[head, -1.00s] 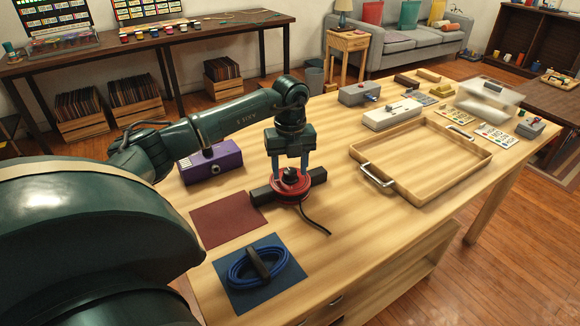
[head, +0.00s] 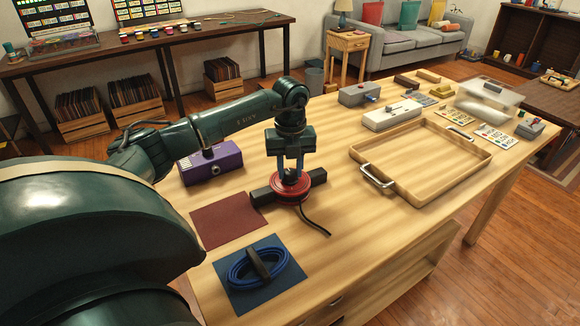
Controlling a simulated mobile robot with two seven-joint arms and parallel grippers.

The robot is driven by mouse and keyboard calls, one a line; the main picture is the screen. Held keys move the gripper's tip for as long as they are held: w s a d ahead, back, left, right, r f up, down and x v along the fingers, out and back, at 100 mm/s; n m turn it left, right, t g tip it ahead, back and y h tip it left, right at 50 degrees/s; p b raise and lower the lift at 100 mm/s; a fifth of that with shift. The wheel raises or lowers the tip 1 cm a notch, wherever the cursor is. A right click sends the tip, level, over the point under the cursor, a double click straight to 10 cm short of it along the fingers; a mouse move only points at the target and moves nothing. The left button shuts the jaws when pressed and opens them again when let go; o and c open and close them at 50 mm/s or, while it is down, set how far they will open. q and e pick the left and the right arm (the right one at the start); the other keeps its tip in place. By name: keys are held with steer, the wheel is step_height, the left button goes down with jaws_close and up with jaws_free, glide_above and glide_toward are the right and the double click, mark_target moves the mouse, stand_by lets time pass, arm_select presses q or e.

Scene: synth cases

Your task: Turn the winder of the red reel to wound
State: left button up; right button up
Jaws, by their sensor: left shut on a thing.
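The red reel (head: 292,192) stands on the wooden table in the head view, with a black block on either side and a black cable trailing toward the front right. My left gripper (head: 291,175) comes down from above and is shut on the reel's dark winder. The fingers partly hide the winder, so I cannot tell its exact setting. My right gripper is not in view.
A dark red mat (head: 226,221) and a blue mat (head: 234,295) with a coiled blue cable (head: 240,276) lie in front. A purple box (head: 228,160) stands behind left. A wooden tray (head: 452,181) lies to the right, with bare table between.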

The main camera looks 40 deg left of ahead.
arm_select(q)
steer(key=m+p, duration=0.1)
steer(key=m, duration=0.8)
steer(key=shift+m+p, duration=0.3)
steer(key=shift+p, duration=0.1)
steer(key=shift+m, duration=0.9)
steer(key=m, duration=0.2)
steer(key=shift+m, duration=0.4)
steer(key=m, duration=0.5)
steer(key=shift+d, duration=0.1)
steer(key=m, duration=0.5)
steer(key=shift+m, duration=0.4)
steer(key=m, duration=0.4)
steer(key=shift+m+b, duration=0.3)
steer(key=m, duration=0.5)
steer(key=shift+m+b, duration=0.45)
steer(key=shift+m, duration=1.75)
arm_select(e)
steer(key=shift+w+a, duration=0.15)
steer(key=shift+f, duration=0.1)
